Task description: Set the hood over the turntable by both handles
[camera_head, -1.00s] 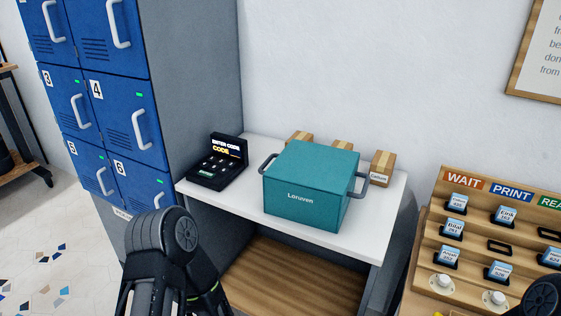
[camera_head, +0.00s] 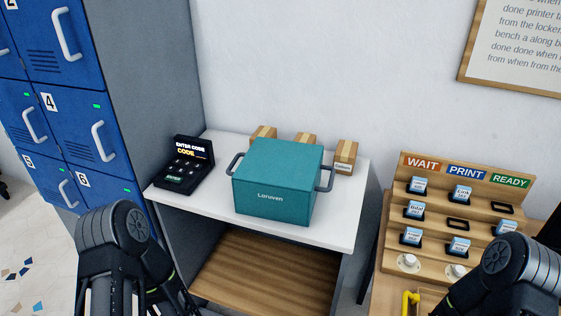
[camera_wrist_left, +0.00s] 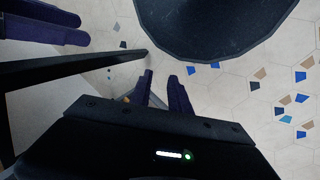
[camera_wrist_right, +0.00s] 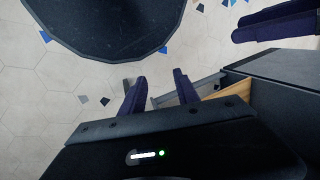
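The teal hood (camera_head: 272,193), a box marked "Loruven", sits on the white table (camera_head: 215,213). It has a dark grey handle on its left side (camera_head: 235,164) and another on its right side (camera_head: 327,180). No turntable shows; I cannot tell whether it is under the hood. In the left wrist view my left gripper (camera_wrist_left: 160,80) has its fingers apart with nothing between them. In the right wrist view my right gripper (camera_wrist_right: 158,78) also has its fingers apart and empty. Both grippers are away from the hood, over the floor.
A black code keypad (camera_head: 184,165) stands left of the hood. Several small cardboard boxes (camera_head: 345,157) stand behind it. Blue lockers (camera_head: 70,125) are at the left. A wooden rack of labelled cards (camera_head: 440,212) stands at the right. The wooden lower shelf (camera_head: 262,272) looks empty.

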